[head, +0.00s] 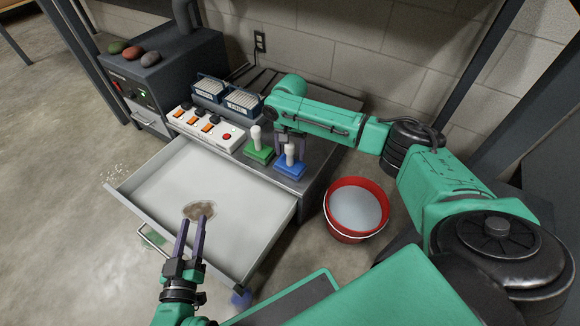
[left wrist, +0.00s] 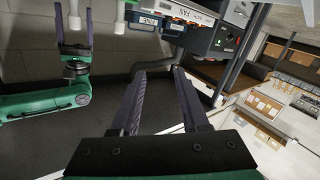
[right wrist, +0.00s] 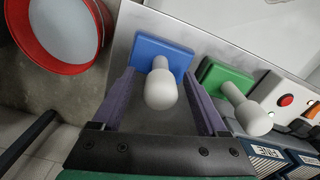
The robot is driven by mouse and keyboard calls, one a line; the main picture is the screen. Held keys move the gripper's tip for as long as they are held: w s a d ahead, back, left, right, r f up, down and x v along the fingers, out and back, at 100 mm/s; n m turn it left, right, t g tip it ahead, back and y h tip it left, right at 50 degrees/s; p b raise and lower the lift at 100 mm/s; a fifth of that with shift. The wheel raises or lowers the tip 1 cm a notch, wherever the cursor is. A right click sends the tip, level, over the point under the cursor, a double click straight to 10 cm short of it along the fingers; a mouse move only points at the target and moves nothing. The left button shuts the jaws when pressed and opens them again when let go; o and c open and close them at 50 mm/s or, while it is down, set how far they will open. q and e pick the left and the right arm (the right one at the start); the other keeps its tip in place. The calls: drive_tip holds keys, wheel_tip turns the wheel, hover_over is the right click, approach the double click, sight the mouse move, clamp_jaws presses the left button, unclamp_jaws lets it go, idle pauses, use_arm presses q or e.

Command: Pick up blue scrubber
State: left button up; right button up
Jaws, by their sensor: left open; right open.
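The blue scrubber (head: 290,171), a flat blue base with a white knobbed handle, stands on the front right corner of the grey counter. My right gripper (head: 290,140) is open over it from behind. In the right wrist view, the blue base (right wrist: 160,54) lies beyond the fingertips, with the white knob between the open fingers (right wrist: 162,84); I cannot tell whether they touch it. A green scrubber (head: 259,156) of the same shape stands just left of it. My left gripper (head: 192,240) is open and empty above the drawer's front.
An open white drawer (head: 165,185) with a brown stain (head: 198,211) juts out below the counter. A red bucket (head: 330,220) stands on the floor to the right. A switch panel (head: 205,128), blue racks (head: 242,102) and a dark oven-like box (head: 165,70) are further left.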

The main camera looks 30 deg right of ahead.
drive_tip(key=shift+f, duration=0.2)
use_arm(q)
drive_tip(key=shift+w+a+r+t, duration=0.1)
drive_tip(key=shift+w+r+t, duration=0.2)
drive_tip(key=shift+r, duration=0.3)
drive_tip(key=shift+w+r+t, duration=0.2)
drive_tip(key=shift+w+r, duration=0.2)
drive_tip(key=shift+r, duration=0.2)
use_arm(e)
clamp_jaws()
